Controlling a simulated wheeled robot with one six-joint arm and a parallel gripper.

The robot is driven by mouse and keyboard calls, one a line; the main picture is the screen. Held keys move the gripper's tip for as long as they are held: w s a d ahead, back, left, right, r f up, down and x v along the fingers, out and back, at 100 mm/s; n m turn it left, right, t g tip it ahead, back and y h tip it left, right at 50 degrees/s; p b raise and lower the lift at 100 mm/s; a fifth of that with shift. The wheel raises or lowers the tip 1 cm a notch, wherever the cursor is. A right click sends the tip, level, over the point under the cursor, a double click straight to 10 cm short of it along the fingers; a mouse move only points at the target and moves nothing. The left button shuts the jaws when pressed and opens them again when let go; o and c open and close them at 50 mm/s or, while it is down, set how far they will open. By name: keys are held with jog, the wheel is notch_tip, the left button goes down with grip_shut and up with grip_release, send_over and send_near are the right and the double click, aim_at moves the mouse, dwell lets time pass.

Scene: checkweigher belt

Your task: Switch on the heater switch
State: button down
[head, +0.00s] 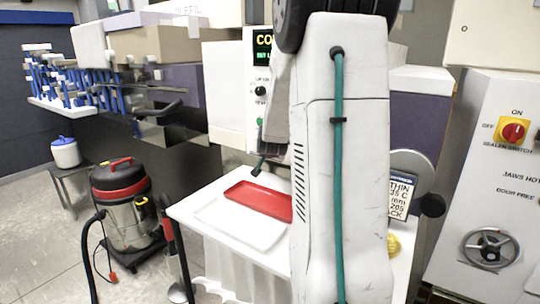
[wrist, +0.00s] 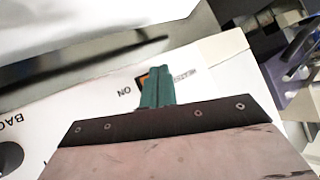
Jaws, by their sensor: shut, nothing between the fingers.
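My gripper (wrist: 158,78) shows in the wrist view with its two teal fingers together and nothing between them. Its tips are over a small orange-and-dark switch (wrist: 143,82) on a white panel (wrist: 100,97). The fingers hide much of this switch, so its position and any contact cannot be told. An upside-down ON label is beside it; other small lettering on the far side is too blurred to read surely.
A dark round knob (wrist: 10,158) is on the same panel. In the head view, a red sealer switch (head: 513,132) and a handwheel (head: 488,248) are on the right cabinet. A red tray (head: 258,198) lies on the white table. A vacuum cleaner (head: 128,210) stands left.

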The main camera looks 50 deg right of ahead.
jog(key=shift+a, duration=0.1)
jog(key=a, duration=0.5)
jog(key=shift+s+r, duration=0.2)
jog(key=shift+r, duration=0.15)
dwell(0.6)
